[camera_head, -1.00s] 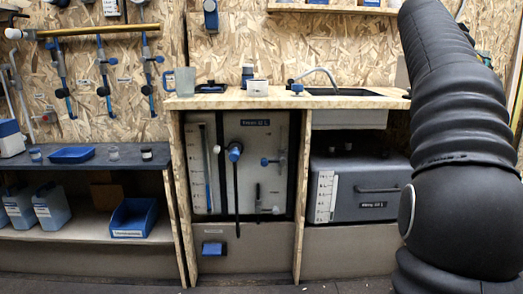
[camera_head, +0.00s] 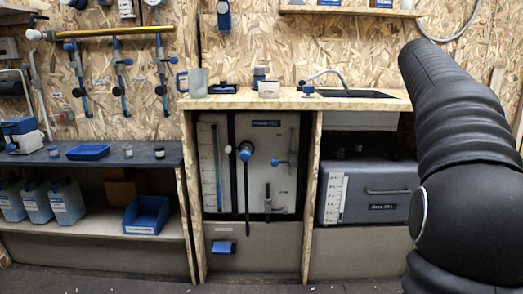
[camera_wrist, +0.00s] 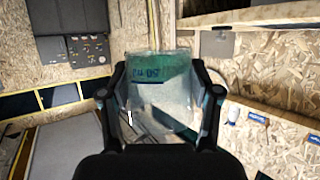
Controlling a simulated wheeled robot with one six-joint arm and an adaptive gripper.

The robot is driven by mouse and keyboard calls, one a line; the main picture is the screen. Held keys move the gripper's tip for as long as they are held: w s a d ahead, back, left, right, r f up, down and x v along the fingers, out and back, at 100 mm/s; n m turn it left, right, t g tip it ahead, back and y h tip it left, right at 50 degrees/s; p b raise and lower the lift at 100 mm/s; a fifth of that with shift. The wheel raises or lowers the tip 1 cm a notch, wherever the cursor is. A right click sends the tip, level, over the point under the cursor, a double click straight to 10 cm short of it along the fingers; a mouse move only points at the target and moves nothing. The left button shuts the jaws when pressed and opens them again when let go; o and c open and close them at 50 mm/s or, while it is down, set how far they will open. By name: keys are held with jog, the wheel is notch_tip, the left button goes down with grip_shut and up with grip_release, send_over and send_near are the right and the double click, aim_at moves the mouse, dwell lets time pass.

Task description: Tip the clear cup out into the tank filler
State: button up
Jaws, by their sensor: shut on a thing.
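My gripper (camera_wrist: 160,105) is shut on the clear cup (camera_wrist: 165,98), seen in the wrist view. The cup is see-through with a dark marking like "50 ml" near its top, and a finger lies on either side. Whether it holds liquid I cannot tell. In the head view my black arm is at the right, and neither gripper nor cup shows. A pale tank (camera_head: 203,170) stands under the counter, with a blue round fitting (camera_head: 246,151) and a dark pipe below it. I cannot tell whether this fitting is the tank filler. The cup is not seen near it.
The wooden counter (camera_head: 225,102) holds a jug (camera_head: 197,82), a white cup (camera_head: 268,89) and a sink with a tap. A grey tank (camera_head: 375,190) stands below the sink. At left, a shelf carries a blue tray (camera_head: 88,152) and canisters. The floor in front looks clear.

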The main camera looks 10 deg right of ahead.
jog(key=w+a+f+n+t+y+p, duration=0.1)
jog(key=w+a+f+n+t+y, duration=0.15)
jog(key=w+a+f, duration=0.5)
jog(key=w+a+f+n+t+y, duration=0.2)
jog(key=a+f+n+y, duration=0.15)
jog(key=f, duration=0.65)
jog(key=w+a+f+n+t+y+p, duration=0.1)
jog(key=w+a+f+n+t+y, duration=0.15)
jog(key=w+a+f, duration=0.5)
jog(key=s+a+f+n+y+p, duration=0.1)
jog(key=s+a+f+n+y, duration=0.2)
jog(key=s+a+f, duration=0.4)
jog(key=s+a+f+n+y+p, duration=0.1)
jog(key=s+a+f+n+y, duration=0.3)
jog(key=a+f, duration=0.9)
jog(key=s+a, duration=0.3)
jog(key=shift+s+f, duration=0.1)
